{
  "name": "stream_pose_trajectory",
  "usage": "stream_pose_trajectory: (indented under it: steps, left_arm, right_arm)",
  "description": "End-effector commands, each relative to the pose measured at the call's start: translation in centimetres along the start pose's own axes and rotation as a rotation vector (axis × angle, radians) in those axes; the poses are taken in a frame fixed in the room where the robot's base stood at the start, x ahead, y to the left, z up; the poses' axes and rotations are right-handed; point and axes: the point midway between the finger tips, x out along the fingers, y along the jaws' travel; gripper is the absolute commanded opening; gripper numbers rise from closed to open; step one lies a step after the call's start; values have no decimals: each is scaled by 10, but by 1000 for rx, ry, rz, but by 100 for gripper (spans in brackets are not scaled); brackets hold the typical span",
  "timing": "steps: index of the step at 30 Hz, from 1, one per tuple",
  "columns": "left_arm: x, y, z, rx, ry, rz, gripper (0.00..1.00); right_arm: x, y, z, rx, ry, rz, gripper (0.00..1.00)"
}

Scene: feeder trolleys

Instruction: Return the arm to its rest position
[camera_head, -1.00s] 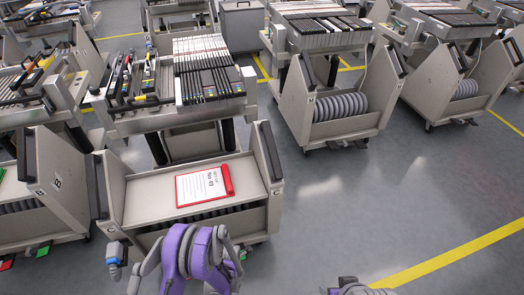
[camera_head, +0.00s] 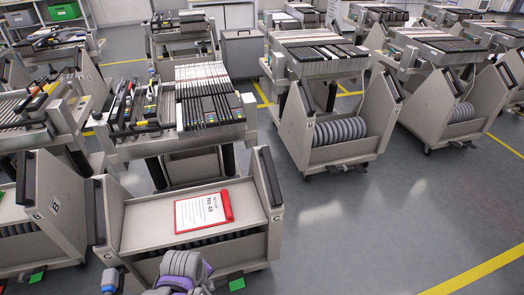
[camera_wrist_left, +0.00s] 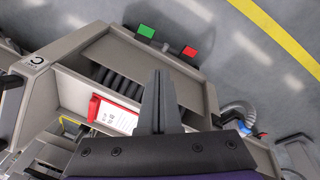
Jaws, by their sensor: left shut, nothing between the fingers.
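My left arm (camera_head: 182,272) shows at the bottom of the head view as purple and grey links, in front of the nearest trolley; its fingertips cannot be made out there. In the left wrist view my left gripper (camera_wrist_left: 159,80) has its two dark fingers together with nothing between them. It is over the trolley's front side, apart from the clipboard. The right gripper is not in view.
The nearest feeder trolley (camera_head: 130,222) carries a red clipboard (camera_head: 229,206) with a white sheet, also in the wrist view (camera_wrist_left: 95,108). Green (camera_wrist_left: 146,31) and red (camera_wrist_left: 189,51) pedals show low on it. More trolleys (camera_head: 335,165) stand around. Grey floor (camera_head: 350,235) is open at right.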

Motion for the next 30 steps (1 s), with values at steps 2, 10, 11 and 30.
stream_pose_trajectory:
  steps: [2, 10, 11, 30]
  left_arm:
    - [-24, -15, 8, 140, 18, 16, 0]
    - [-71, -58, 31, 567, 84, 47, 0]
    - [-73, -61, 34, 604, 90, 48, 0]
    - [-201, -66, 35, 870, 176, 67, 0]
  right_arm:
    - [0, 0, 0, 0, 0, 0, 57]
    - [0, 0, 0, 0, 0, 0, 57]
    - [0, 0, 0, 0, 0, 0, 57]
    - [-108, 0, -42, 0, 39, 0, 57]
